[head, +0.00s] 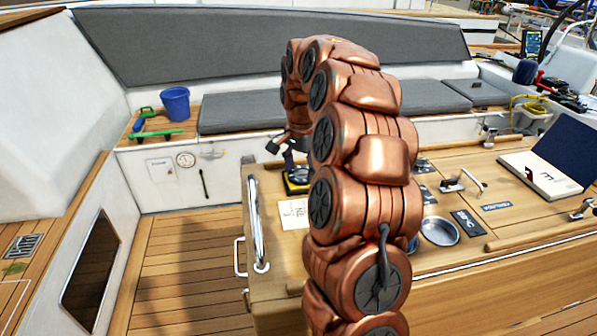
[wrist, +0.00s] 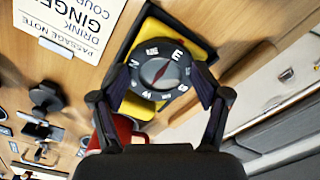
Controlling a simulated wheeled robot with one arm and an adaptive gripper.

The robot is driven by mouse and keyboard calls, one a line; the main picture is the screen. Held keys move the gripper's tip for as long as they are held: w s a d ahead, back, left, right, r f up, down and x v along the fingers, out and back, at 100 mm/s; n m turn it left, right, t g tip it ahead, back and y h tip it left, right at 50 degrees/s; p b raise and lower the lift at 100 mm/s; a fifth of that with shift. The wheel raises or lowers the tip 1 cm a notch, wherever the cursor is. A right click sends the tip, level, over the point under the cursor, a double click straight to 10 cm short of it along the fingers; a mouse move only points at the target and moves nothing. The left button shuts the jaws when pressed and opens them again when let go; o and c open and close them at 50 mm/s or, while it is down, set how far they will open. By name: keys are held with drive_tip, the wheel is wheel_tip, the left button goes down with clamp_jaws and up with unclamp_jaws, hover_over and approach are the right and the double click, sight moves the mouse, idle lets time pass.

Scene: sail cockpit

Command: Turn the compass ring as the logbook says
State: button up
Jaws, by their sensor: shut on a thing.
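The compass (wrist: 160,72) has a black lettered ring, a round dial with a red needle, and a yellow base on a dark tray. In the wrist view the E is at the ring's upper right and the W near its bottom. My gripper (wrist: 160,88) is shut on the ring, one finger on each side. In the head view my gripper (head: 287,150) is above the compass (head: 298,179), partly hidden by my arm. The logbook (head: 548,178) lies open at the right of the table; its white page bears a large dark mark like an E.
A passage note (wrist: 78,22) lies beside the compass. A red object (wrist: 115,128) is partly hidden behind my gripper. A metal bowl (head: 438,231) and a steel rail (head: 254,225) are on the table. A blue bucket (head: 175,104) stands on the far bench.

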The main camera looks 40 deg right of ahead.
sight(300, 174)
drive_tip(key=shift+a+f, duration=0.1)
drive_tip(key=shift+f, duration=0.15)
drive_tip(key=o, duration=0.9)
drive_tip(key=shift+w, duration=0.15)
drive_tip(key=o, duration=0.3)
drive_tip(key=shift+r, duration=0.15)
drive_tip(key=shift+r, duration=0.1)
wheel_tip(300, 174, up, 12)
